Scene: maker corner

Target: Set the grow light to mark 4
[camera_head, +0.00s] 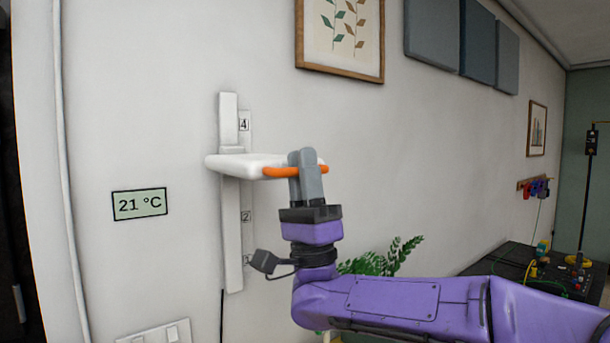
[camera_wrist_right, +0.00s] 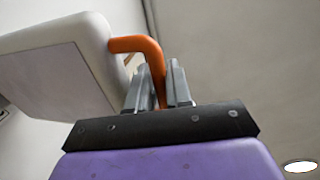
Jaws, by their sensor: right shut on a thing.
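The grow light (camera_head: 240,164) is a white flat panel on a vertical white rail (camera_head: 232,240) fixed to the wall. It sits between the marks 4 (camera_head: 244,125) and 2 (camera_head: 246,217), below the 4. Its orange handle (camera_head: 280,172) sticks out at the front. My right gripper (camera_head: 304,160) comes from below and is shut on the orange handle. In the right wrist view the handle (camera_wrist_right: 136,45) runs down between the two grey fingers (camera_wrist_right: 160,85), beside the panel's underside (camera_wrist_right: 60,80). My left gripper is not in view.
A green plant (camera_head: 385,258) stands below and behind my right arm. A sign reading 21 °C (camera_head: 140,204) is on the wall at left, with a switch plate (camera_head: 155,333) below. A framed leaf picture (camera_head: 341,35) hangs above.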

